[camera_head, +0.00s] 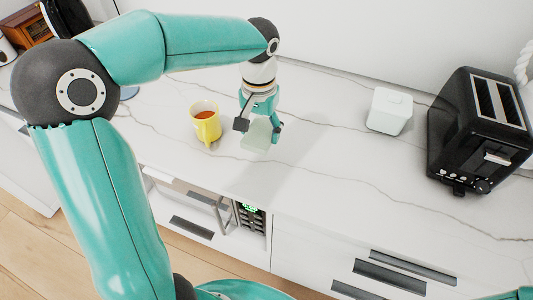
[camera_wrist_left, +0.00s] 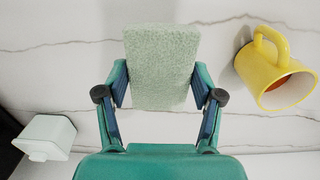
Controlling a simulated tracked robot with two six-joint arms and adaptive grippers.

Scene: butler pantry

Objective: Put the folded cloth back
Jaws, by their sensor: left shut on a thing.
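The folded cloth (camera_wrist_left: 161,68) is pale green and shows between the fingers in the left wrist view. It also shows below the gripper in the head view (camera_head: 257,136). My left gripper (camera_wrist_left: 160,97) is shut on the cloth, with one finger on each side of it. In the head view my left gripper (camera_head: 258,127) is over the white marbled counter, just right of the yellow mug. I cannot tell whether the cloth touches the counter. My right gripper is not in view; only a bit of teal shows at the bottom right corner.
A yellow mug (camera_head: 206,127) with a reddish-brown drink stands close to the left gripper. A white lidded box (camera_head: 389,111) and a black toaster (camera_head: 478,133) stand to the right. The counter (camera_head: 330,150) between gripper and box is clear. White drawers (camera_head: 345,262) are below.

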